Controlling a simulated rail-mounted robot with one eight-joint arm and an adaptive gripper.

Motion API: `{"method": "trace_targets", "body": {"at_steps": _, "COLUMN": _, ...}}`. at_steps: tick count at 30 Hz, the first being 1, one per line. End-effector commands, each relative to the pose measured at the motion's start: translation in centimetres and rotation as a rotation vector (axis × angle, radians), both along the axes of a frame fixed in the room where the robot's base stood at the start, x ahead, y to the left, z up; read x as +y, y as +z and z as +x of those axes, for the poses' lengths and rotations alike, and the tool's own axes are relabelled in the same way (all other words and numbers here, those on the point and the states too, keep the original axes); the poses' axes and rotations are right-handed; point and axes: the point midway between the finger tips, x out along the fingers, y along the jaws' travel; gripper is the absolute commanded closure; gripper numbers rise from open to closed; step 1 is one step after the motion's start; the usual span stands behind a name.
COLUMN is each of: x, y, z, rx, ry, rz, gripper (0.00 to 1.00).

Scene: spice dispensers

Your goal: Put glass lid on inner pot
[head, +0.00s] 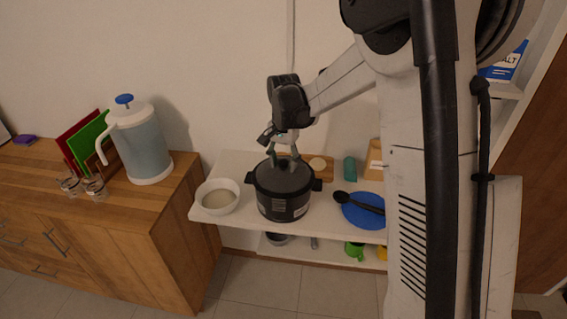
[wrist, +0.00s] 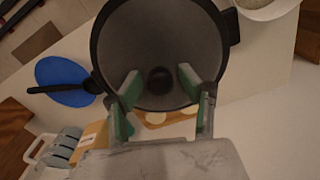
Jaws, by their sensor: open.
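The dark pot (head: 284,207) stands upright on the white shelf table in the head view. The glass lid (head: 283,180) lies over its mouth; it looks grey and see-through in the wrist view (wrist: 150,40), with the pot's dark rim (wrist: 97,45) around it. The lid's round black knob (wrist: 160,82) is at its middle. My gripper (head: 284,160) is above the lid, pointing down. In the wrist view my gripper (wrist: 159,76) is open, with one green-padded finger on each side of the knob and a gap to it. Whether the fingertips touch the lid cannot be told.
A white bowl (head: 217,200) stands left of the pot. A blue plate (head: 363,215) with a black ladle (head: 355,202) lies to the right. A wooden board (head: 322,175) and a teal item (head: 349,169) are behind. A pitcher (head: 146,155) stands on the wooden cabinet at left.

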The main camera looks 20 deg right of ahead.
Motion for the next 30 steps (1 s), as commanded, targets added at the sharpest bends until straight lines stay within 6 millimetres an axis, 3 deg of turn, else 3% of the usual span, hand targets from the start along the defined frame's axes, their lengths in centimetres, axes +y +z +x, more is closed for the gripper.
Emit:
{"method": "trace_targets", "body": {"at_steps": 5, "x": 0.0, "y": 1.6, "z": 0.0, "rx": 0.0, "ry": 0.0, "rz": 0.0, "gripper": 0.59}}
{"method": "trace_targets", "body": {"at_steps": 18, "x": 0.0, "y": 9.8, "z": 0.0, "rx": 0.0, "ry": 0.0, "rz": 0.0, "gripper": 0.59}}
{"method": "trace_targets", "body": {"at_steps": 26, "x": 0.0, "y": 12.0, "z": -0.2, "rx": -0.003, "ry": 0.003, "rz": 0.0, "gripper": 0.59}}
{"method": "trace_targets", "body": {"at_steps": 30, "x": 0.0, "y": 13.1, "z": -1.7, "rx": -0.029, "ry": 0.033, "rz": -0.001, "gripper": 0.59}}
